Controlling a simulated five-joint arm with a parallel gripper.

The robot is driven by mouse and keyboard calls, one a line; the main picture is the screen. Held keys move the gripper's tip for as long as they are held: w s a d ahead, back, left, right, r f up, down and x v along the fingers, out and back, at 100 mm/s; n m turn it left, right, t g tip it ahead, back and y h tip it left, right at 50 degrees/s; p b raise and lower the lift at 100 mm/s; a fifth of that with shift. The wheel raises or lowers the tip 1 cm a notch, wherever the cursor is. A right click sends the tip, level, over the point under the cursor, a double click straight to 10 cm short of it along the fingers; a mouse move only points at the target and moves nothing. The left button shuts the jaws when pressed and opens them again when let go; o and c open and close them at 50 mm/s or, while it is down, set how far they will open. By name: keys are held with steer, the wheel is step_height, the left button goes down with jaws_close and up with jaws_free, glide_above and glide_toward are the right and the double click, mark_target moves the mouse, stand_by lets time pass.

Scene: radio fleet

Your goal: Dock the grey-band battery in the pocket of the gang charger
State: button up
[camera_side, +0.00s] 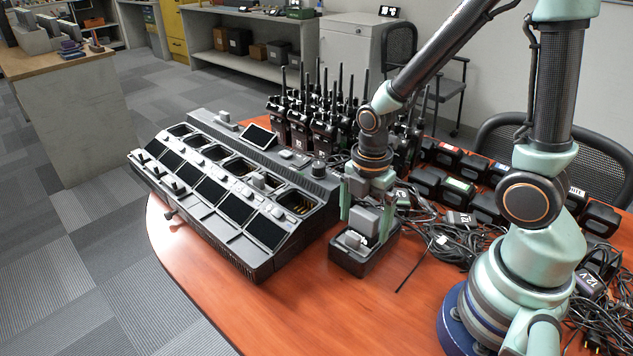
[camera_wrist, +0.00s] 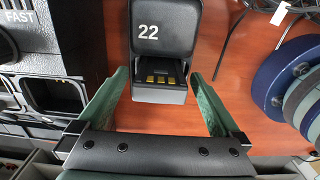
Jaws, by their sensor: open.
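The grey-band battery is probably the black block marked 22 (camera_wrist: 158,40) in the wrist view, with gold contacts and a grey end. It shows in the side view as a grey block (camera_side: 364,218) above a small black box (camera_side: 350,262); whether it stands in that box I cannot tell. My gripper (camera_side: 364,228) is open, pointing down, one green finger on each side of the block. In the wrist view, gaps show between my gripper (camera_wrist: 158,82) and the grey end. The gang charger (camera_side: 262,262) lies to the left; its nearest pocket (camera_side: 297,203) looks empty, with contacts visible.
Several radios with antennas (camera_side: 300,120) stand behind the charger. Rows of banded batteries (camera_side: 455,165) sit at the back right. Tangled cables (camera_side: 440,235) cover the table right of the black box. The front table top (camera_side: 300,310) is clear.

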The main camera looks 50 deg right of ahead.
steer(key=c, duration=1.5)
steer(key=shift+r, duration=0.1)
step_height(320, 180, up, 19)
steer(key=w+a+f, duration=0.1)
steer(key=w+f, duration=0.1)
steer(key=w, duration=1)
steer(key=w+a+f, duration=0.1)
steer(key=w+f, duration=0.1)
steer(key=w, duration=1)
steer(key=shift+a+f, duration=0.4)
